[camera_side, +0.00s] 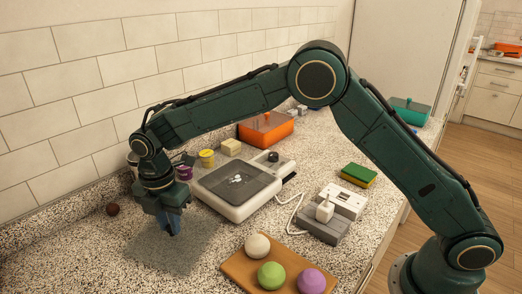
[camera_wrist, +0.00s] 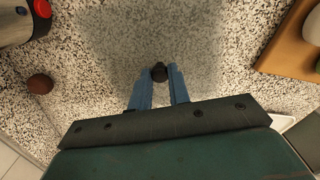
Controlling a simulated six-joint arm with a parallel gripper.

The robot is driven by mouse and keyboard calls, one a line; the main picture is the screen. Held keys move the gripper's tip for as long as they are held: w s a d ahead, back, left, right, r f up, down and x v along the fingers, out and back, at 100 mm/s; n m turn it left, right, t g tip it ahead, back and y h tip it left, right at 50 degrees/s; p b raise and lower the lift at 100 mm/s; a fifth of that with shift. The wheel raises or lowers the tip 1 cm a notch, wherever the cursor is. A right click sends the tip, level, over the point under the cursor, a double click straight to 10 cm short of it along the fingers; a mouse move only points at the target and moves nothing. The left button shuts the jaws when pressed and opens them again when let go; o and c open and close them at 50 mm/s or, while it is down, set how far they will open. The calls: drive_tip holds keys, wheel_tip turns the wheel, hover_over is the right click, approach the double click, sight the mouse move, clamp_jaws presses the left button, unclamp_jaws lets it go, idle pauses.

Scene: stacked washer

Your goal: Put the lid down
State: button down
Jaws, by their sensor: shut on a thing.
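The lid (camera_side: 185,254) is a see-through, greyish square pane over the speckled counter at the front left in the side view. It also shows in the wrist view as a smoky pane (camera_wrist: 120,45) with a dark round knob (camera_wrist: 159,70). My gripper (camera_side: 172,231) points down over the lid's middle. In the wrist view its blue fingers (camera_wrist: 160,74) are closed on the knob from both sides. The lid looks roughly level. I cannot tell whether it touches the counter or hangs just above it. My gripper's body hides the lid's near part in the wrist view.
A wooden board (camera_side: 236,273) with several balls lies right of the lid. A brown ball (camera_side: 113,210) lies left. A white appliance with a dark top (camera_side: 238,183) stands behind, with an orange box (camera_side: 266,129) farther back. A metal container (camera_wrist: 16,25) stands nearby.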

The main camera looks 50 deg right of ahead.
drive_tip(key=shift+f, duration=0.15)
drive_tip(key=c, duration=1.3)
unclamp_jaws()
wheel_tip(320, 180, up, 12)
drive_tip(key=shift+r, duration=0.15)
drive_tip(key=shift+d+r, duration=0.1)
